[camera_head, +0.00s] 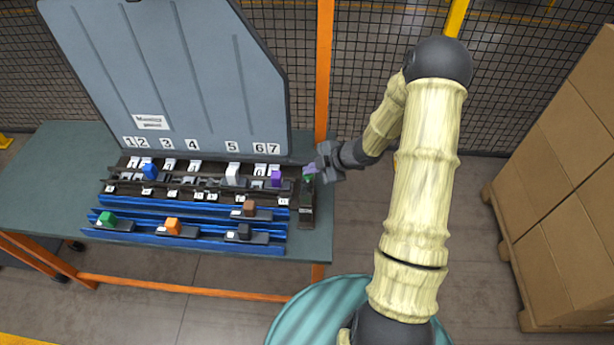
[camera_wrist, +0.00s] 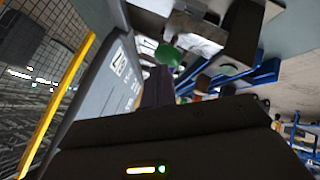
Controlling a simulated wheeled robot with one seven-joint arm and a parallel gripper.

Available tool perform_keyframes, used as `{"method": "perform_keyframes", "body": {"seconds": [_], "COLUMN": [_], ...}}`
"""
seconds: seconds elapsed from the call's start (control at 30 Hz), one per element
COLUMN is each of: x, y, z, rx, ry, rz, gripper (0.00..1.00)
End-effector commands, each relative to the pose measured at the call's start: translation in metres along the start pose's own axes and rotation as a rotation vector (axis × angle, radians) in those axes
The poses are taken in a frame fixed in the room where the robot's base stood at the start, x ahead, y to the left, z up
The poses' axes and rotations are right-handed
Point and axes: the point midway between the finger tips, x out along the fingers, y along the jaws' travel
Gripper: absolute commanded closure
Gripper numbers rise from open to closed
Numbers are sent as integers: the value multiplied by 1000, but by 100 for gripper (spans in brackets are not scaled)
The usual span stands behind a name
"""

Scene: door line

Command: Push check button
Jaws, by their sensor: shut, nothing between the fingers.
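The check button, a green round cap (camera_wrist: 168,55), shows in the wrist view just beyond my fingertips. In the head view the green button (camera_head: 307,178) is on a narrow dark box (camera_head: 306,208) at the right end of the table. My gripper (camera_head: 311,168) is shut and empty, with its fingertips right beside the button at its upper side. In the wrist view my dark shut fingers (camera_wrist: 157,85) partly cover the area in front of the button. I cannot tell whether they touch it.
Left of the box are rails with numbered slots and coloured blocks, among them a purple block (camera_head: 276,178) closest to it. A grey board (camera_head: 180,75) stands behind them. An orange post (camera_head: 324,70) and mesh fence are behind. Cardboard boxes (camera_head: 570,170) stand at the right.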

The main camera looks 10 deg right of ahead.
Motion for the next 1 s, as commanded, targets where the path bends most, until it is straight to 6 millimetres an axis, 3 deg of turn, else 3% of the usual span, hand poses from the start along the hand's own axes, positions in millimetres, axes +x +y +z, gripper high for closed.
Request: {"method": "perform_keyframes", "body": {"seconds": [0.7, 1.0], "x": [-41, -42], "y": [30, 30], "z": [-29, -30], "rx": [0, 0], "ry": [-1, -1], "rz": [0, 0], "gripper": [100, 100]}}
